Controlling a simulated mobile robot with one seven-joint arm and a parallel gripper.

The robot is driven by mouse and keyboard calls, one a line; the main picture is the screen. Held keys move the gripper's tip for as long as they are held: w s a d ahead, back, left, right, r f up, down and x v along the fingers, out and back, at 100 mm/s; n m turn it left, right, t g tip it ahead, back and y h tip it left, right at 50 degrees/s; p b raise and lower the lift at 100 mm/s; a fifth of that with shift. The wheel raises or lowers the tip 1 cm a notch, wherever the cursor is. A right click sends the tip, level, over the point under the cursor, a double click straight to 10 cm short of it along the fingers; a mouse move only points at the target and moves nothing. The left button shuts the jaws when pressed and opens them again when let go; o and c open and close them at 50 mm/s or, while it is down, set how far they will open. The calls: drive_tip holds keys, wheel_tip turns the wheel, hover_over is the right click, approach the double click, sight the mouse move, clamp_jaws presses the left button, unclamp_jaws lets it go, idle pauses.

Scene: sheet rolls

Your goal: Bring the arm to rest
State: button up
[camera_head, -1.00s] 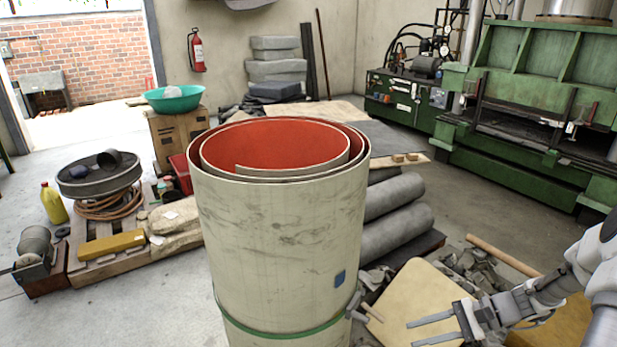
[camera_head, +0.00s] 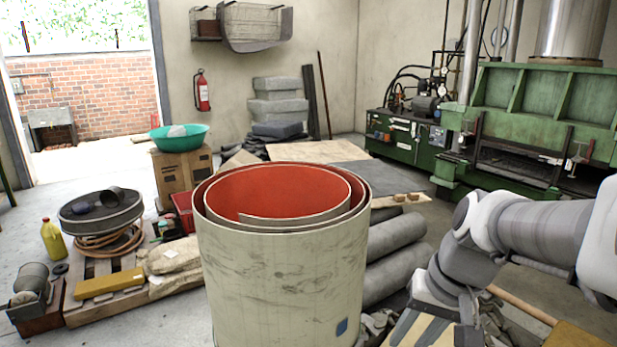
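My arm (camera_head: 530,225) comes in from the right edge and bends downward at a grey joint. My gripper (camera_head: 416,333) is low in the picture, right of the large roll, pointing down. Its two grey fingers look apart, with the tan board showing between them, and I see nothing held. The bottom edge cuts off part of this area. The large upright sheet roll (camera_head: 285,270), cream outside and red inside, stands at the centre, left of my gripper. A gap shows between the roll and my arm.
Grey rolls (camera_head: 395,245) lie behind the upright roll, near my arm. A green press (camera_head: 540,110) stands at the back right. A pallet (camera_head: 105,305) with goods is at the left. A wooden bar lies on the floor beneath my arm.

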drive_tip(key=s+r+n+t+h+p, duration=0.2)
drive_tip(key=s+r+t, duration=0.1)
drive_tip(key=s+r, duration=0.3)
drive_tip(key=shift+s+a+t, duration=0.3)
drive_tip(key=shift+s+a, duration=0.05)
drive_tip(key=shift+s, duration=0.35)
idle(0.5)
